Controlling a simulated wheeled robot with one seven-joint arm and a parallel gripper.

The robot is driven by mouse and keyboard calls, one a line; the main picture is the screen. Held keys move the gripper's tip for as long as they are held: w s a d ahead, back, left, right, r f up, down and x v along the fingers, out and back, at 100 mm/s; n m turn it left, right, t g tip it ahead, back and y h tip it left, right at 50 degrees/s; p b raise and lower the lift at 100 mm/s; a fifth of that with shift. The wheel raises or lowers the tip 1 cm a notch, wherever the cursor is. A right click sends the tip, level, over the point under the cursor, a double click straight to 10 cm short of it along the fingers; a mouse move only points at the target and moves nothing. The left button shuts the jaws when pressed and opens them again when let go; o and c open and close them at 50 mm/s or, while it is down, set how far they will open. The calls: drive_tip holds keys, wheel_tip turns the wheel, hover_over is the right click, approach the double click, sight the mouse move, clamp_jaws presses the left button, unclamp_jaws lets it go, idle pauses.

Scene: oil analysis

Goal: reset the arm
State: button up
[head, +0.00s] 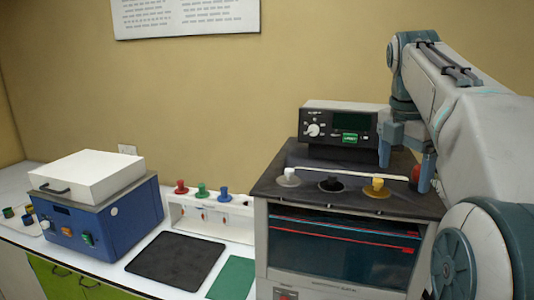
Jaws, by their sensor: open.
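My arm comes in from the right side of the head view and bends down over the grey oven-like machine. My gripper (402,160) points down above the right part of the machine's dark top, and its fingers are apart. I see nothing held between them. A yellow-topped piece (377,185) stands on the machine top just left of and below the gripper. Whether a fingertip touches the top surface, I cannot tell.
The machine (262,235) carries a control box (338,122), plus white (289,176) and black (331,182) pieces. Left are a white rack (215,215) with coloured knobs, a black mat (177,259), a green mat (232,278) and a blue device (98,225) with a white lid.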

drive_tip(key=s+a+f+m+t+b, duration=0.1)
drive_tip(key=s+a+f+m, duration=0.2)
drive_tip(key=s+f+m, duration=0.3)
drive_tip(key=s+a+f+m+t+y+b, duration=0.1)
drive_tip(key=s+a+f+m, duration=0.3)
drive_tip(key=f, duration=1)
drive_tip(key=s+a+f+m+b, duration=0.3)
drive_tip(key=s+a+f+m, duration=0.1)
drive_tip(key=s+f+m, duration=0.3)
wheel_tip(320, 180, down, 3)
drive_tip(key=m, duration=0.4)
drive_tip(key=shift+s+m+t, duration=0.3)
drive_tip(key=shift+s+t, duration=0.1)
drive_tip(key=shift+r, duration=0.1)
